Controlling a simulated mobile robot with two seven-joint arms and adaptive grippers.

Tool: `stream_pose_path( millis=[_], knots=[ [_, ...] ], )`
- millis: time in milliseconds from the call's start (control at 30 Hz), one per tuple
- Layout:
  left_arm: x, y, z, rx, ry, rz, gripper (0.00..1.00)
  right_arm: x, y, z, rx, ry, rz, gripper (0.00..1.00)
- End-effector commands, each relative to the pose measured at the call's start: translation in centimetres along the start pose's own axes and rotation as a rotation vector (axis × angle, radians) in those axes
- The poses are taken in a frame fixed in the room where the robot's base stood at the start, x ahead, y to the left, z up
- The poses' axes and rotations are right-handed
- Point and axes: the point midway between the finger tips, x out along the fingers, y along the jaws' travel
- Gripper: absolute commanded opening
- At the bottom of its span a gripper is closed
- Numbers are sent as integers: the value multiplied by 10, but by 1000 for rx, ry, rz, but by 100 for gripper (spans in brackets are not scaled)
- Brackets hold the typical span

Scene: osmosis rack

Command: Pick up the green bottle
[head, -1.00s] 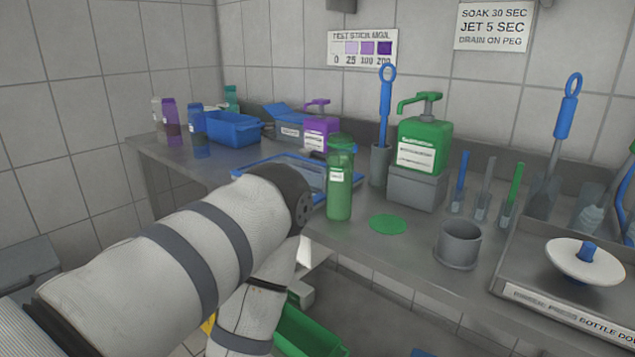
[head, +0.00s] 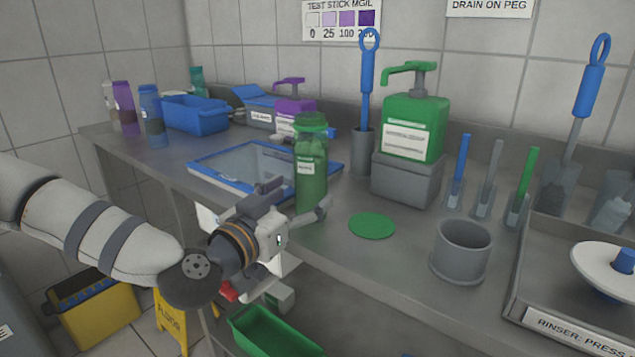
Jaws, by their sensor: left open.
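The green bottle (head: 311,172) stands upright near the front edge of the grey counter, with a white label and a green lid. My left gripper (head: 298,200) is at the bottle's lower left, its fingers open. One finger shows left of the bottle and the other reaches past its lower right side, so the bottle appears between them. I cannot tell whether either finger touches it. My right gripper is not in view.
A blue-framed tray (head: 222,178) lies behind and left of the bottle. A green disc (head: 372,226) and a grey cup (head: 461,252) are to the right. A green pump dispenser (head: 413,128) stands behind on a grey block. A green bin (head: 275,332) is below the counter.

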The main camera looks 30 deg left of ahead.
Motion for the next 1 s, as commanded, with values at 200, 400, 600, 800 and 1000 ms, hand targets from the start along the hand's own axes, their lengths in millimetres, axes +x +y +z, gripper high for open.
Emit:
stream_pose_path(
  millis=[200, 400, 600, 800, 1000],
  knots=[
    [40, -2, 6, 1, -2, 1, 73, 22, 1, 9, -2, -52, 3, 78],
    [53, -1, -1, -2, 5, 1, 73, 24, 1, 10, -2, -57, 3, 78],
    [52, -1, -2, -2, 6, 1, 57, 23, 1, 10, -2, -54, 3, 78],
    [52, -1, -1, -2, 5, 1, 21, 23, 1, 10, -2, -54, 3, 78],
    [52, -1, -1, -2, 5, 2, 17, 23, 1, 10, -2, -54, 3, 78]
  ],
)
